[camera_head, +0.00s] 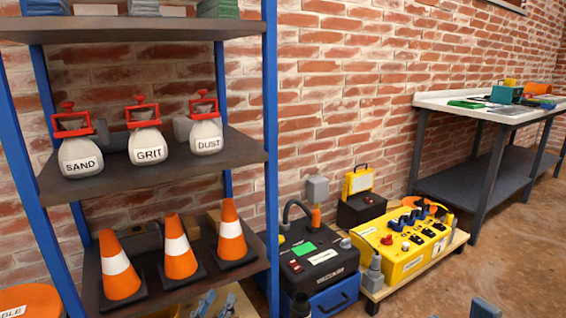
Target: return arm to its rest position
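My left gripper (217,303) shows only at the bottom edge, below the lowest shelf with the traffic cones. Its two grey-blue tips stand apart with nothing seen between them; the rest of it is cut off. A small grey-blue piece at the bottom right, over the floor, may be the tip of my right gripper (485,308). It is too cut off to show its state.
A blue-posted shelf (245,148) at left holds SAND, GRIT and DUST bags (149,147) and orange cones (180,252). A black-and-blue machine (316,258) and a yellow control box (405,250) stand beside it. A workbench (440,101) stands at right. Floor at right is clear.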

